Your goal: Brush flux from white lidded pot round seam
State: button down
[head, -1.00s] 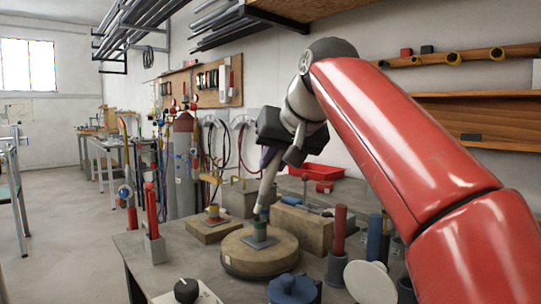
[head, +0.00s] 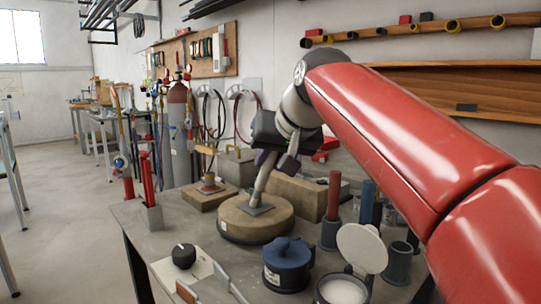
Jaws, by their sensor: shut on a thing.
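My gripper (head: 274,163) is shut on a slim pale grey tool (head: 262,185), which I take to be the brush. The tool slants down to a small piece with a grey square plate (head: 257,210) on the round wooden-topped stand. Its lower end covers the middle of that piece, so the seam is hidden and I cannot tell whether it touches. A pot with white contents (head: 341,291) is at the bottom edge, partly cut off. Its round white lid (head: 362,247) stands tilted up, leaving the pot open.
A blue lidded pot (head: 287,264) stands in front of the round stand (head: 240,226). A second small piece (head: 209,184) sits on a wooden block at left. A tan block (head: 297,197) and red rods in a holder (head: 333,200) stand close right. A black knob (head: 184,256) is front left.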

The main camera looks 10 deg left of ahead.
jog(key=shift+f+b, duration=0.5)
jog(key=shift+f, duration=0.1)
dwell(0.6)
